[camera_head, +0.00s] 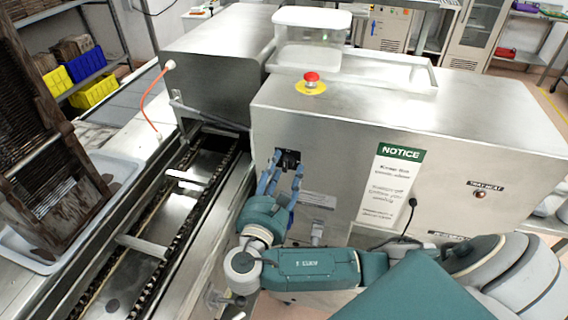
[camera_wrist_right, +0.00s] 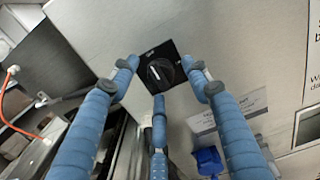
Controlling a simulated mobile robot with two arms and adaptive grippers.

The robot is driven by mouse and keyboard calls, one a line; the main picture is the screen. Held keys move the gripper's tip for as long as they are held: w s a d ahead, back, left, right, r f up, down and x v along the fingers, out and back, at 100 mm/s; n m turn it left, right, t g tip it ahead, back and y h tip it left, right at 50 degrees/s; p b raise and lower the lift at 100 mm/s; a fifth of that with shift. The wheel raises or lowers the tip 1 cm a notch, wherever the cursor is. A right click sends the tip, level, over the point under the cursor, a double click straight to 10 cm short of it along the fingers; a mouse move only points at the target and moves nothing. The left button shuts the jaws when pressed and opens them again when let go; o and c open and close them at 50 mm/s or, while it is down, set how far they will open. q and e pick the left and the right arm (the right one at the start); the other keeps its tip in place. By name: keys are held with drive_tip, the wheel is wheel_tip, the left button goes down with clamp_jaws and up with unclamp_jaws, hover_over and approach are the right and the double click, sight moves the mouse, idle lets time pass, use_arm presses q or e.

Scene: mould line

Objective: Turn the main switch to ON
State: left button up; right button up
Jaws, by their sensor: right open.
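The main switch (camera_head: 289,157) is a black rotary knob on a square black plate, on the front wall of the steel machine. It also shows in the right wrist view (camera_wrist_right: 160,71), with a pale mark on the knob; the lettering is too small to read. My right gripper (camera_head: 284,170) is in front of the switch with its blue fingers open. In the right wrist view its fingertips (camera_wrist_right: 160,76) spread left, right and below the knob, and nothing is held between them. I cannot tell whether any finger touches the plate. My left gripper is not in view.
A red emergency button (camera_head: 312,79) sits on top of the machine. A notice sign (camera_head: 390,185) is right of the switch. A conveyor (camera_head: 165,215) runs along the left. A blue object (camera_wrist_right: 208,161) hangs below the switch, near the fingers.

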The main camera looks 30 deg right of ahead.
drive_tip(key=shift+w+d, duration=0.35)
drive_tip(key=shift+d, duration=0.05)
drive_tip(key=c, duration=1.1)
drive_tip(key=shift+c, duration=0.2)
